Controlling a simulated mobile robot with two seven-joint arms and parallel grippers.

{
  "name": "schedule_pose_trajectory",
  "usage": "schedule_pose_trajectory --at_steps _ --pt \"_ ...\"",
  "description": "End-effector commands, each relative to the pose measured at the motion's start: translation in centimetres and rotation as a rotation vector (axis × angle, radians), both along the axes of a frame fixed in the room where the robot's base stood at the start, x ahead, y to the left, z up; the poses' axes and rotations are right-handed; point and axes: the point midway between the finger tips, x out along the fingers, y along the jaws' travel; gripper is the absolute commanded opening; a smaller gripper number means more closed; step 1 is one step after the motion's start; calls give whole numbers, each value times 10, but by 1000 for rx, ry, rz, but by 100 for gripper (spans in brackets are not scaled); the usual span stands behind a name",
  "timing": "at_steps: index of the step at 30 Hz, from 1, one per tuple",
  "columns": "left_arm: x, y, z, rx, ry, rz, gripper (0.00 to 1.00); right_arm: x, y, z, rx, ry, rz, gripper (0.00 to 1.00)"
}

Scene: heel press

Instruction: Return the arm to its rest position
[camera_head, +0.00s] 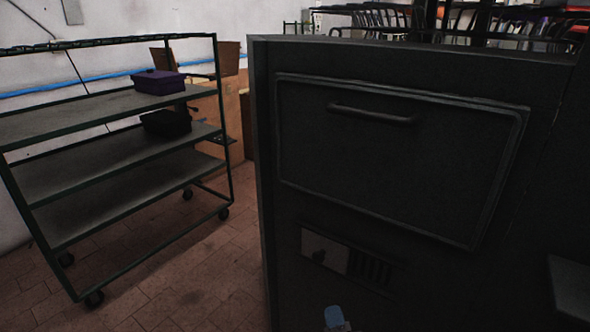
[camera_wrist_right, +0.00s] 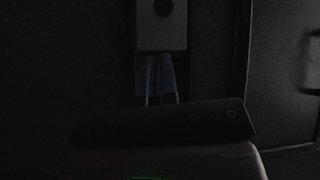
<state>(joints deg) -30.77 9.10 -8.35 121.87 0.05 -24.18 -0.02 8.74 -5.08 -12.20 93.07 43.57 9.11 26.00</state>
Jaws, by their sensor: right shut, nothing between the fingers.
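My right gripper (camera_head: 334,317) shows only as a small blue tip at the bottom edge of the head view, in front of the dark press cabinet (camera_head: 400,210). In the right wrist view its blue fingers (camera_wrist_right: 154,99) are together with nothing between them. A dark flat ledge-like part (camera_wrist_right: 165,121) lies just beyond or below the fingertips; I cannot tell whether they touch it. The cabinet's upper panel (camera_head: 400,160) with its bar handle (camera_head: 372,114) is closed. My left gripper is out of view.
A wheeled shelf cart (camera_head: 100,178) stands at the left, with a purple box (camera_head: 158,82) on top and a black box (camera_head: 165,122) below. Tiled floor (camera_head: 190,275) is clear between cart and cabinet. A grey block-like part (camera_head: 572,288) shows at the lower right.

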Motion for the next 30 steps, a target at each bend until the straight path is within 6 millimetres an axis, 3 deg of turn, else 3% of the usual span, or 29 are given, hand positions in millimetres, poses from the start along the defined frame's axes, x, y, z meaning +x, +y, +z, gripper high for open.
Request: schedule_pose_trajectory --at_steps 3,8,14,18,24,30 --pt "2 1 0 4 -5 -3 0 -5 -1 13 -270 -18 63 0" --pt "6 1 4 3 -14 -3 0 -35 -25 10 -648 14 115 0" --pt "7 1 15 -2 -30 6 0 -97 -79 -7 -1085 131 169 0" --pt "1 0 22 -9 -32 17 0 -149 -120 -17 -1303 239 201 0" --pt "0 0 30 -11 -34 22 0 -222 -162 -25 -1432 364 232 0" --pt "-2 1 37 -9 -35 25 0 -269 -179 -40 -1440 449 272 0"
